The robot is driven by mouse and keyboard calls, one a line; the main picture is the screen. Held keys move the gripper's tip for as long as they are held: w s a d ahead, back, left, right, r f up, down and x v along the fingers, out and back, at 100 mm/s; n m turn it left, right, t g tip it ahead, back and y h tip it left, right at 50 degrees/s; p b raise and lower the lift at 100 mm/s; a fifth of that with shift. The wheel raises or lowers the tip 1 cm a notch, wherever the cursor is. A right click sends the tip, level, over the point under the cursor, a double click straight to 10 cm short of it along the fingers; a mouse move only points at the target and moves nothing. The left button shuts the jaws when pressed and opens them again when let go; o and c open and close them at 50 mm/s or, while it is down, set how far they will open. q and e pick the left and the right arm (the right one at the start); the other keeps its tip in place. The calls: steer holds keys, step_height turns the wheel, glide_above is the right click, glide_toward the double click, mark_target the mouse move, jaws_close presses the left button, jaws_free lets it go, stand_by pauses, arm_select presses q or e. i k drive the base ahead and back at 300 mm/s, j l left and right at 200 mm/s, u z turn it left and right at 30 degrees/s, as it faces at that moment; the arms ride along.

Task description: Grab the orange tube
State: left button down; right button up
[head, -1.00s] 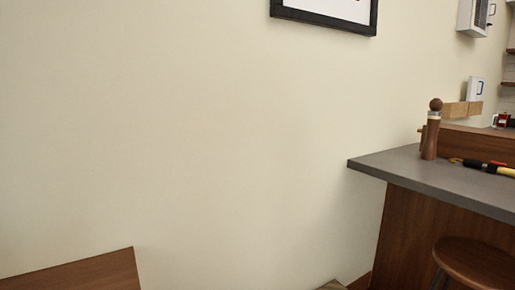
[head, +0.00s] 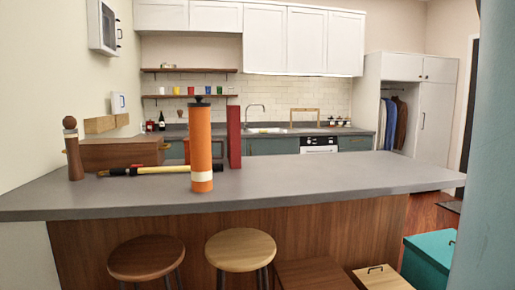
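The orange tube (head: 201,140) stands upright on the grey counter (head: 300,180) in the head view, left of the middle. It is a tall orange cylinder with a dark top and a pale band near its base. A black and yellow tool (head: 150,170) lies on the counter behind it and to its left, partly hidden by the tube. Neither of my grippers shows in the head view.
A wooden pepper mill (head: 73,150), a wooden box (head: 120,152) and a dark red block (head: 234,137) also stand on the counter. Two stools (head: 240,250) (head: 146,257) are in front. The counter's right half is clear. A teal box (head: 428,260) stands at lower right.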

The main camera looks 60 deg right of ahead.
mark_target(198, 118)
steer(key=z, duration=1.45)
